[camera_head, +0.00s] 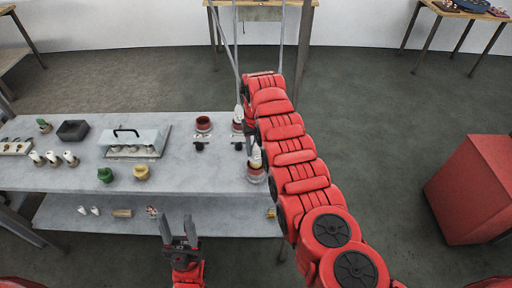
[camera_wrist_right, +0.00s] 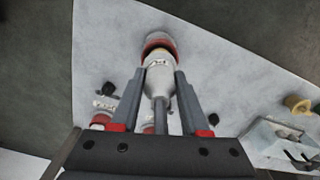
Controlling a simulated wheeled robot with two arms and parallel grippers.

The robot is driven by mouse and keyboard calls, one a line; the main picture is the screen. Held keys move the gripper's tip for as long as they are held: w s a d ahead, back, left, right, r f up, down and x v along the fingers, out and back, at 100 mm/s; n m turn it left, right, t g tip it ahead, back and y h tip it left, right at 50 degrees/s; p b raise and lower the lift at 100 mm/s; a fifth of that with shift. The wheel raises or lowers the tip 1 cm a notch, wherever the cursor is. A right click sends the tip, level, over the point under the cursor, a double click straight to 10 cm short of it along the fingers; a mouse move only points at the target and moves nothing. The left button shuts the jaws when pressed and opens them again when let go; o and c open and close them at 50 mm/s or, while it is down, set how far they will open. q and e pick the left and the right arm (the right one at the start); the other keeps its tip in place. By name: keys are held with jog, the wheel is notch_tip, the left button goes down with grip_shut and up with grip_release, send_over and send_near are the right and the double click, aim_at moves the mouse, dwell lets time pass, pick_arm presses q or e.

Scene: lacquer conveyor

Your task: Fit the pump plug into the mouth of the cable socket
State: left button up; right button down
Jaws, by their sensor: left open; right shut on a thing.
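My right gripper (camera_wrist_right: 159,82) is shut on a white plug, taken as the pump plug (camera_wrist_right: 157,78), whose far end has a yellowish band. The plug points at a red-rimmed socket (camera_wrist_right: 160,42), taken as the cable socket. Plug and socket overlap in the right wrist view, so I cannot tell how deep the plug sits. In the head view the plug (camera_head: 256,156) is upright at the mouth of the socket (camera_head: 256,175), near the table's right edge; my right arm partly hides the gripper. My left gripper (camera_head: 180,232) is open and empty in front of the table.
Two more red-ringed sockets (camera_head: 203,124) (camera_head: 238,123) stand farther back on the grey table (camera_head: 190,175). Small black pieces lie near them. A red box (camera_head: 475,190) is at right.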

jog(key=shift+f+b, duration=0.75)
jog(key=shift+f, duration=0.45)
jog(key=shift+c, duration=1.6)
grip_release()
notch_tip(320, 180, up, 9)
jog(key=b, duration=0.3)
notch_tip(320, 180, up, 3)
jog(key=shift+d, duration=0.15)
notch_tip(320, 180, up, 6)
jog(key=p, duration=0.6)
jog(key=shift+f, duration=0.25)
